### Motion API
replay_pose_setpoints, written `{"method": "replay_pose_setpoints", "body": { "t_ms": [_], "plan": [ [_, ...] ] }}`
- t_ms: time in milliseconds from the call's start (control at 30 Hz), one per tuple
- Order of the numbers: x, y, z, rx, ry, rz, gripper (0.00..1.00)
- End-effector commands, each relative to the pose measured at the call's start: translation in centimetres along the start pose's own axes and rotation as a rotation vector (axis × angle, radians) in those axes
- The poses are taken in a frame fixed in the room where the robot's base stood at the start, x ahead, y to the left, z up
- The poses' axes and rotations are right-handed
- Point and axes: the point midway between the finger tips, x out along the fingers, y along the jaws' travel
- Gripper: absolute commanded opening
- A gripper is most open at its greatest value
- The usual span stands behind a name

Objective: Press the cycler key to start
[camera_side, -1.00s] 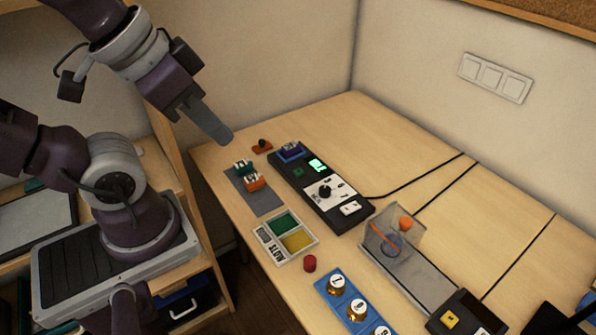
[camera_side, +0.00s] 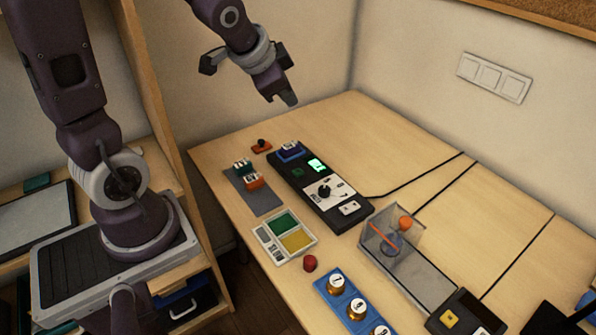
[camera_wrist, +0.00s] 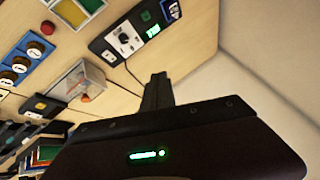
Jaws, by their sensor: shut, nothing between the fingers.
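The black cycler box (camera_side: 331,213) lies on the table, with a lit green display (camera_side: 316,166), a dial knob (camera_side: 324,191), a dark green square key (camera_side: 297,173) and a white rocker-like piece (camera_side: 349,208). A blue servo (camera_side: 290,151) sits at its far end. In the wrist view the dark green key (camera_wrist: 145,16) shows beside the display (camera_wrist: 152,31). My gripper (camera_side: 290,101) is shut and empty, raised in the air above and beyond the cycler's far end. Its fingers (camera_wrist: 158,88) show together in the wrist view. I cannot tell which piece is the named key.
A grey mat (camera_side: 268,203) with two small servos lies left of the cycler. A green-and-yellow sorting tray (camera_side: 261,237), a red button (camera_side: 310,263), a clear box (camera_side: 369,243) and a blue stand with gold pieces (camera_side: 337,304) lie nearer. A black cable crosses the table on the right.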

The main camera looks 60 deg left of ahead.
Motion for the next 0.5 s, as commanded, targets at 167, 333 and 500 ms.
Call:
{"method": "replay_pose_setpoints", "body": {
  "t_ms": [167,333,500],
  "plan": [
    [8.7,-2.6,1.0,0.148,0.04,-0.003,0.0],
    [15.8,-3.1,3.3,0.258,0.125,0.013,0.0],
    [19.5,-2.6,5.2,0.305,0.203,0.019,0.0]
  ]
}}
